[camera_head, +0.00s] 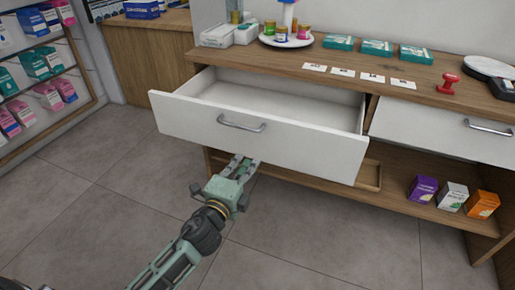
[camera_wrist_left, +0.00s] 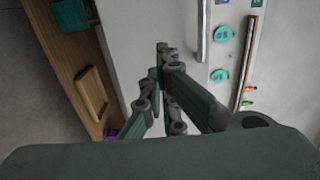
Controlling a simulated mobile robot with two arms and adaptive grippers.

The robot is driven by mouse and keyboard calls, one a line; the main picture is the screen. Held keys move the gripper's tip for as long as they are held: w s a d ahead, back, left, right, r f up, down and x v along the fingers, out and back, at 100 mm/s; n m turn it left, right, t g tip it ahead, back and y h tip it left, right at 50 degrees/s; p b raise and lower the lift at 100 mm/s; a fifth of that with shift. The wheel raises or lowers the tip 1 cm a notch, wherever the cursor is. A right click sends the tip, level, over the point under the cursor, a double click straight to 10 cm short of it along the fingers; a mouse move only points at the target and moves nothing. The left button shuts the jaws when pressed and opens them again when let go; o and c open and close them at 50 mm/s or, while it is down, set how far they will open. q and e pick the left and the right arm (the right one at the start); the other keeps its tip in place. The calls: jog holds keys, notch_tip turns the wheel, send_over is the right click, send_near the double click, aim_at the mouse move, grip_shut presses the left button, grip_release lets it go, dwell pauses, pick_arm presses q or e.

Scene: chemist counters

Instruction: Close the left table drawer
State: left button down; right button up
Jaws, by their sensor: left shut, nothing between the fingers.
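The left table drawer (camera_head: 270,137) is pulled out of the wooden counter. Its inside shows empty in the head view. Its white front carries a grey metal bar handle (camera_head: 241,124). My left gripper (camera_head: 246,160) is shut and empty, low in front of the drawer front, below the handle. In the left wrist view its fingers (camera_wrist_left: 162,50) point at the white front (camera_wrist_left: 137,35), with the handle (camera_wrist_left: 203,30) to their right. I cannot tell whether the fingertips touch the front. My right gripper is not in view.
The right drawer (camera_head: 440,128) sits beside it, its front further back. A lower shelf (camera_head: 405,204) holds purple, white and orange boxes (camera_head: 452,196) and a wooden tray (camera_head: 369,176). The countertop (camera_head: 300,63) carries boxes, cards and a red stamp (camera_head: 447,84). The tiled floor (camera_head: 330,240) is clear.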

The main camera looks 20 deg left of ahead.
aim_at(261, 141)
pick_arm(q)
jog(key=w, duration=0.7)
jog(key=shift+w+d, duration=0.15)
jog(key=shift+w, duration=0.1)
jog(key=shift+w+b, duration=0.3)
jog(key=shift+w, duration=0.3)
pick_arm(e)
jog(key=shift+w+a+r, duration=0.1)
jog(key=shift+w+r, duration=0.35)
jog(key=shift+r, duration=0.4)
pick_arm(q)
jog(key=shift+w, duration=0.1)
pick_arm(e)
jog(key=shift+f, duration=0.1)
